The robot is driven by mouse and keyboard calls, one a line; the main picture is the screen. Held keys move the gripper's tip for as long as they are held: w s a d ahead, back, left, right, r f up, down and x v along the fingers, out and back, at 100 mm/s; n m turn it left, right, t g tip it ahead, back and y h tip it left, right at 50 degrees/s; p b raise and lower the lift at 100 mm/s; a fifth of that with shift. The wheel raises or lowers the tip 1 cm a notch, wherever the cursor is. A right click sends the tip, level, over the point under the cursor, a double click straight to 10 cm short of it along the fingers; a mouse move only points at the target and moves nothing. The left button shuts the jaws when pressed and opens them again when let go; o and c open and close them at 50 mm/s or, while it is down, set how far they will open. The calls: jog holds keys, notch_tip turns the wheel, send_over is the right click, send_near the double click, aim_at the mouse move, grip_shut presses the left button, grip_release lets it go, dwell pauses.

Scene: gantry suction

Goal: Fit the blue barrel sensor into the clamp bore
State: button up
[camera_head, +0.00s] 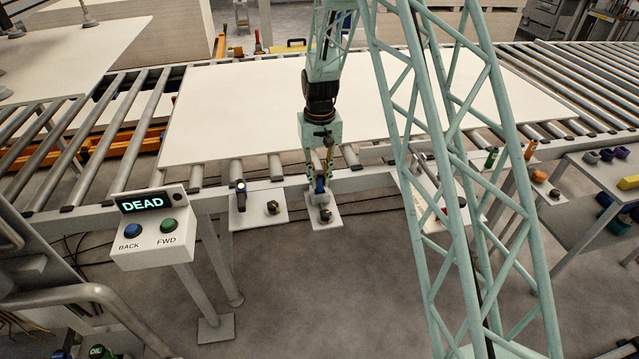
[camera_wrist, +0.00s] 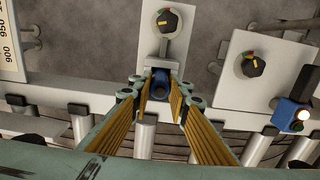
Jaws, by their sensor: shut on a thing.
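My gripper (camera_head: 320,184) hangs at the near edge of the conveyor, over a small pale plate (camera_head: 322,222). It is shut on the blue barrel sensor (camera_wrist: 160,86), which shows end-on between the fingertips in the wrist view, with a dark round centre. The sensor also shows as a small blue patch in the head view (camera_head: 319,187). A grey bracket part shows right beside the sensor, at the plate's end; it looks like the clamp. The fingers and sensor cover its bore, so I cannot tell whether the sensor is in it.
A dark knob with a yellow mark (camera_wrist: 166,20) sits on the same plate. A neighbouring plate (camera_head: 258,218) bears a similar knob (camera_head: 272,208) and a blue unit with a lit lamp (camera_wrist: 293,115). A large white board (camera_head: 240,110) lies on the rollers. A console (camera_head: 155,230) reads DEAD.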

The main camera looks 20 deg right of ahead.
jog(key=shift+f, duration=0.8)
jog(key=shift+f, duration=0.15)
jog(key=o, duration=0.9)
notch_tip(320, 180, up, 11)
jog(key=shift+f+p, duration=0.15)
jog(key=shift+p, duration=0.65)
jog(key=shift+r, duration=0.8)
jog(key=shift+r, duration=0.1)
